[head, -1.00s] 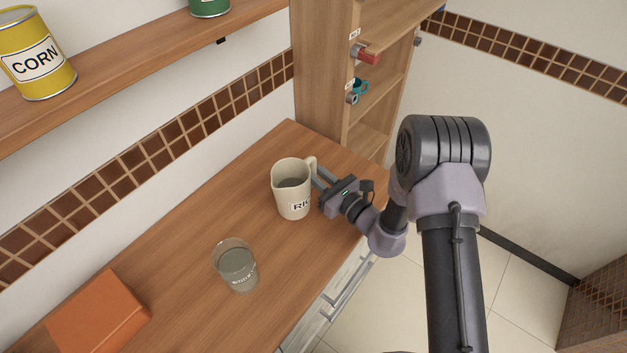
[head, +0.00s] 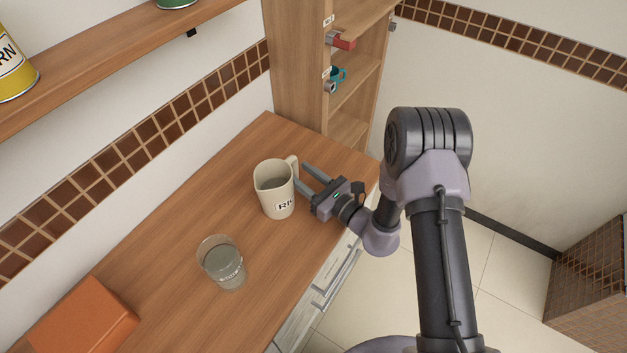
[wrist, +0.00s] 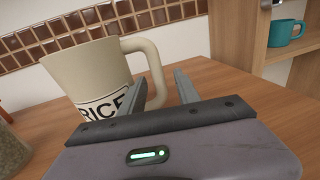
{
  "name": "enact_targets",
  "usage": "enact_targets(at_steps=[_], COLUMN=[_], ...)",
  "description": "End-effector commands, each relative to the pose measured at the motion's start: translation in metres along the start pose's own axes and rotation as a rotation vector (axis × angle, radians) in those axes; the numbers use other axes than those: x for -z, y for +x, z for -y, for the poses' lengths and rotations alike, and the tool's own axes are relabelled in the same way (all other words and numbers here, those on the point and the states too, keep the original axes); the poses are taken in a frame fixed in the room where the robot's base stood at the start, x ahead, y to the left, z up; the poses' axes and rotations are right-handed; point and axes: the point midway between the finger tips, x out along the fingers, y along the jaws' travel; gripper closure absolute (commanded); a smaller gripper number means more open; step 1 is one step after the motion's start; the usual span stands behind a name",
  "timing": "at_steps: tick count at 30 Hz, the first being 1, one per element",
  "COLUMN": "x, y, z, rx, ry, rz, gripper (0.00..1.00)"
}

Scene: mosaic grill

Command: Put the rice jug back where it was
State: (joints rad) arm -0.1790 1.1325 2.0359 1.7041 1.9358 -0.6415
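The cream rice jug (head: 272,194) stands upright on the wooden counter, its label partly visible. It also shows in the wrist view (wrist: 92,72), with its handle (wrist: 152,58) facing my gripper. My gripper (head: 301,174) is open at the handle side of the jug. In the wrist view, the lower part of the handle shows between the two spread fingers (wrist: 160,80). I cannot tell whether a finger touches it.
A glass (head: 222,264) with greyish contents stands in front of the jug, and an orange box (head: 85,318) lies at lower left. A wooden shelf unit (head: 298,70) with a teal cup (head: 338,77) rises behind. Counter behind the jug is clear.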

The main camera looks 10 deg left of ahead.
Motion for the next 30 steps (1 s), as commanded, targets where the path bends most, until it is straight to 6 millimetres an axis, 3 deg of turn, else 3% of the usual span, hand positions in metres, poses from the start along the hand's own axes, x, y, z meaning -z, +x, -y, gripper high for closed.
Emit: enact_targets(at_steps=[3,9,17,20,23,24,27,30], x=[-0.002,-0.001,-0.004,-0.046,-0.116,-0.141,-0.179,-0.193], y=[-0.036,-0.081,-0.092,-0.086,-0.091,-0.101,-0.144,-0.204], z=[0.002,0.001,-0.002,-0.017,-0.063,-0.086,-0.134,-0.156], rx=[0.006,0.004,-0.012,-0.131,-0.39,-0.507,-0.766,-0.945], ry=[0.005,0.002,-0.006,-0.068,-0.225,-0.313,-0.58,-0.916], rz=[-0.002,-0.001,0.003,0.026,0.023,-0.002,-0.128,-0.349], gripper=[0.61,0.61,0.61,0.61,0.61,0.61,0.61,0.61])
